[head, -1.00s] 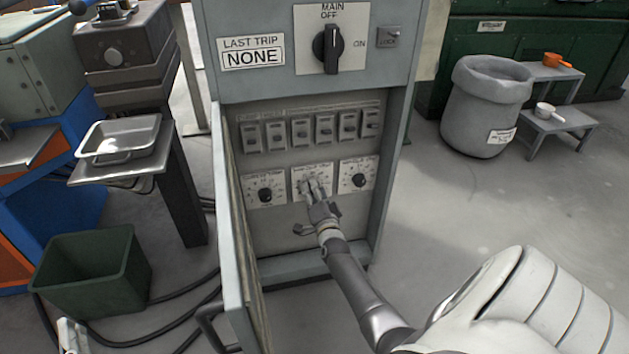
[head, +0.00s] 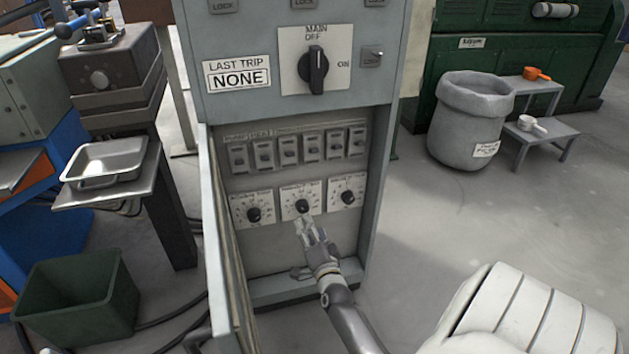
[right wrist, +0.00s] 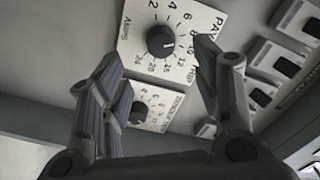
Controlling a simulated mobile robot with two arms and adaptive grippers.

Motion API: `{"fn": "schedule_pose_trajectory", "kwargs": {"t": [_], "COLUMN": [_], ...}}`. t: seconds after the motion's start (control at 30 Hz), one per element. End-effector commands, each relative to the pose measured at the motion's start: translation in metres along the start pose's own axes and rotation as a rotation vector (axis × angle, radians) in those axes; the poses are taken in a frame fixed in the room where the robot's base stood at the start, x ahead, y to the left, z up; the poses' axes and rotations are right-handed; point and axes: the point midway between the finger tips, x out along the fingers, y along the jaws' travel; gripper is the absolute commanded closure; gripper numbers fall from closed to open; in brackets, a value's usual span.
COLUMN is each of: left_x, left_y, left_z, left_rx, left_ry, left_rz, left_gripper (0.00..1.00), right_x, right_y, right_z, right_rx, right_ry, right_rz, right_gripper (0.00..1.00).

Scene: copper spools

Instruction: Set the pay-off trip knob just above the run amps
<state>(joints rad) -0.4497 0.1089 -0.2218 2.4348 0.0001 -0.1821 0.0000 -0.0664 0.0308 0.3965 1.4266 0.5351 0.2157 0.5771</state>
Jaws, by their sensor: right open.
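In the head view, a row of three black dial knobs on white plates sits low in the grey cabinet. My right gripper (head: 305,228) is open just below and in front of the middle knob (head: 302,206), apart from it. In the right wrist view the plate marked PAY and TRIP, with an amps scale, lies ahead, and its black knob (right wrist: 161,41) shows between the open fingers (right wrist: 155,62), which hold nothing. The knob's exact setting is hard to read. No run amps reading is legible. My left gripper is not clearly in view.
A neighbouring dial (right wrist: 138,112) is partly behind a finger. Small switches (head: 290,150) line the panel above the dials. The open cabinet door (head: 222,240) stands left of my right arm. The main switch (head: 315,70) is above. A green bin (head: 75,310) stands at left.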

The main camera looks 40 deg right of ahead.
Motion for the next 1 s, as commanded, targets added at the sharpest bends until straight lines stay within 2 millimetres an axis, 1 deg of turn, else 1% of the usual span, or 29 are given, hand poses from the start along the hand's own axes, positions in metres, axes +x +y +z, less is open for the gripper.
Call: {"fn": "schedule_pose_trajectory", "kwargs": {"t": [0.03, 0.1, 0.2, 0.3, 0.9, 1.0], "left_x": [0.0, 0.0, 0.0, 0.0, 0.0, 0.0], "left_y": [0.0, 0.0, 0.0, 0.0, 0.0, -0.001], "left_z": [0.0, 0.0, 0.0, 0.0, 0.0, 0.006], "left_rx": [0.0, 0.0, 0.0, 0.0, 0.0, 0.0], "left_ry": [0.0, 0.0, 0.0, 0.0, -0.001, -0.037], "left_rz": [0.0, 0.0, 0.0, -0.001, -0.001, -0.002], "left_gripper": [0.0, 0.0, 0.0, 0.0, 0.0, 0.0], "right_x": [-0.011, -0.021, -0.031, -0.037, -0.038, -0.038], "right_y": [0.001, 0.001, 0.001, 0.0, 0.0, -0.004], "right_z": [0.0, 0.0, 0.0, 0.0, 0.0, -0.002], "right_rx": [0.0, 0.0, -0.001, 0.0, -0.001, -0.001], "right_ry": [-0.001, -0.001, 0.0, 0.0, 0.0, 0.0], "right_rz": [0.002, 0.002, 0.001, 0.0, -0.001, -0.001], "right_gripper": [0.42, 0.42, 0.42, 0.42, 0.42, 0.42]}}
